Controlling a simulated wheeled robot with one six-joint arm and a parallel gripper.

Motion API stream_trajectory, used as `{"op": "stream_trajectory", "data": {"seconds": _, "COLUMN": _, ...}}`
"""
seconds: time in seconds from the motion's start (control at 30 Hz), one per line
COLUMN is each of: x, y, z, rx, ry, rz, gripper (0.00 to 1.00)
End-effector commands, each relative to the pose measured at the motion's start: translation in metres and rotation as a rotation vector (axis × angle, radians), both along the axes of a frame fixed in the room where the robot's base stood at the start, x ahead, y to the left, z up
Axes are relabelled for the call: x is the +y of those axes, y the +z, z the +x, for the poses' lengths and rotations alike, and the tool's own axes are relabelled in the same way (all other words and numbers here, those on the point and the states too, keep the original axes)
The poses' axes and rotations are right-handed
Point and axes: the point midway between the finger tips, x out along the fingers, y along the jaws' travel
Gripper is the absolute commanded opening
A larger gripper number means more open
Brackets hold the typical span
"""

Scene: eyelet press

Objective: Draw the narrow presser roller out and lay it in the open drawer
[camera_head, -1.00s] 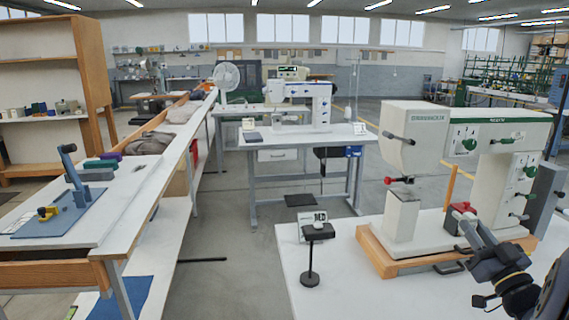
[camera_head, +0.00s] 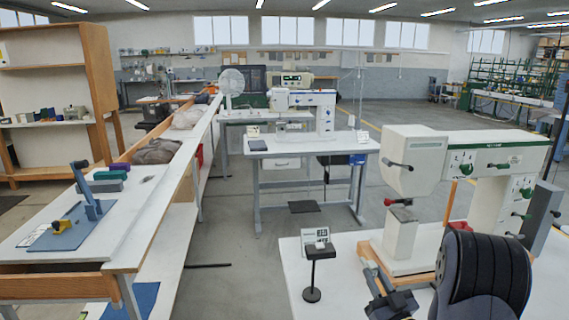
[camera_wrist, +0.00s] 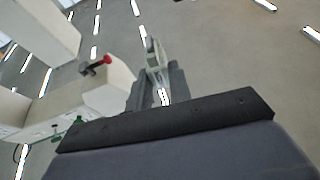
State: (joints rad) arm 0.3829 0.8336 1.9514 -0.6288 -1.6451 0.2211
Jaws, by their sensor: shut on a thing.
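My gripper (camera_head: 384,297) is in front of the eyelet press (camera_head: 415,155), low over the white bench at the right. In the wrist view the fingers (camera_wrist: 156,75) are closed on a small pale grey part (camera_wrist: 152,50). Its shape is too small to tell for certain whether it is the narrow presser roller. The press has a red knob (camera_head: 389,202) below its head, which also shows in the wrist view (camera_wrist: 106,58). No open drawer can be made out. My dark arm link hides part of the bench and the press base.
A black stand (camera_head: 313,275) with a small sign (camera_head: 316,236) stands on the bench left of my gripper. A red block (camera_head: 461,226) sits by the press column. At the left is a table with a blue fixture (camera_head: 75,225).

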Motion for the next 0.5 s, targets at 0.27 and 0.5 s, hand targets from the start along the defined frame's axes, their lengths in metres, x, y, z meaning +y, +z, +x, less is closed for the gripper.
{"op": "stream_trajectory", "data": {"seconds": 0.27, "x": 0.062, "y": -0.024, "z": -0.013, "rx": 0.003, "ry": 0.009, "rz": 0.0, "gripper": 0.0}}
{"op": "stream_trajectory", "data": {"seconds": 0.5, "x": 0.072, "y": -0.03, "z": -0.017, "rx": -0.002, "ry": 0.005, "rz": 0.0, "gripper": 0.0}}
